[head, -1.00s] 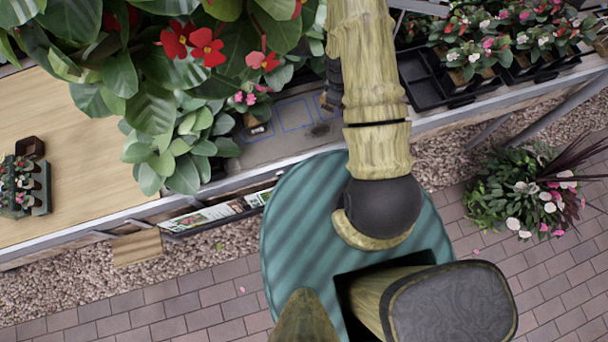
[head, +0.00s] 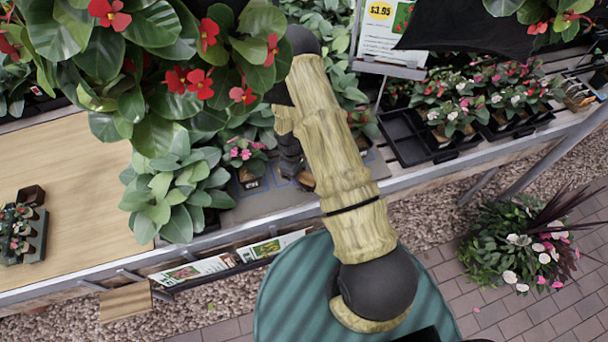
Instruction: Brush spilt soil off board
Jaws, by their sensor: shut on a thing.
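The grey board (head: 262,206) lies on the bench at the middle, with faint blue outlines on it. My arm crosses over it and hides much of its right part. My gripper (head: 297,172) is small and partly hidden beside my arm, low over the board. It is shut on a small brown thing (head: 306,181), perhaps the brush; its shape is mostly hidden. I cannot make out the spilt soil, as my arm covers that part of the board.
A leafy potted plant (head: 180,190) and a pink-flowered pot (head: 247,165) stand at the board's left. Red-flowered foliage (head: 170,60) hangs over the upper left. Black trays (head: 425,138) sit at the right. The wooden bench top (head: 75,190) is mostly clear.

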